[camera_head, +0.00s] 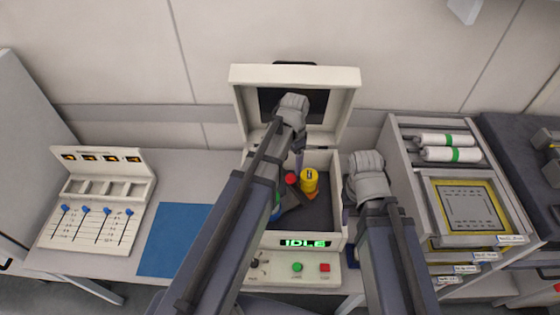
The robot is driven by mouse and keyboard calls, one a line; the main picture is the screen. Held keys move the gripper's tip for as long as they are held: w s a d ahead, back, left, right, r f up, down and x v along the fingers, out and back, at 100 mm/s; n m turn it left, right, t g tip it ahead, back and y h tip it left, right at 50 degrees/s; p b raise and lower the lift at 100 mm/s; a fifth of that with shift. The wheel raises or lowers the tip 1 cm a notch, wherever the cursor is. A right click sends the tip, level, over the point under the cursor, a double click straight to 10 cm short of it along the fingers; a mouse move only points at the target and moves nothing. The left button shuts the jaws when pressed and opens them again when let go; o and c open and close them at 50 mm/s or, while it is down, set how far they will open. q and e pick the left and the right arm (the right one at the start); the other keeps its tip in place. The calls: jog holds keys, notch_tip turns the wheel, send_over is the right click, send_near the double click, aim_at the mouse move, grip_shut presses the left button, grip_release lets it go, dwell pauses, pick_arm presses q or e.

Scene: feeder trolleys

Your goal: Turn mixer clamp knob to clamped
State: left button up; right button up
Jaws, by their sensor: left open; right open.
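The mixer (334,238) stands open on the bench with its lid raised, and its display (304,243) reads IDLE in green. Inside its well are a yellow jar (309,183) and, just left of it, a small red knob (290,179) that looks like the clamp knob. How far the knob is turned cannot be told. My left gripper (299,160) is open above and near the red knob. Its arm hides the left part of the well. My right gripper (346,213) is open at the right wall of the mixer, apart from the jar.
A panel with blue sliders (95,225) and a blue mat (175,240) lie to the left. Green and red buttons (297,267) (325,268) are on the mixer's front. A rack with white rolls (450,139) and a yellow-framed tray (432,205) stands close right.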

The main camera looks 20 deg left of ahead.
aim_at(291, 177)
pick_arm(q)
jog(key=shift+w+a+r, duration=0.1)
jog(key=shift+w, duration=0.05)
jog(key=shift+f+b, duration=0.5)
jog(key=shift+b, duration=0.05)
notch_tip(291, 177, down, 7)
jog(key=b, duration=0.7)
jog(key=shift+r, duration=0.1)
grip_shut()
dwell(0.8)
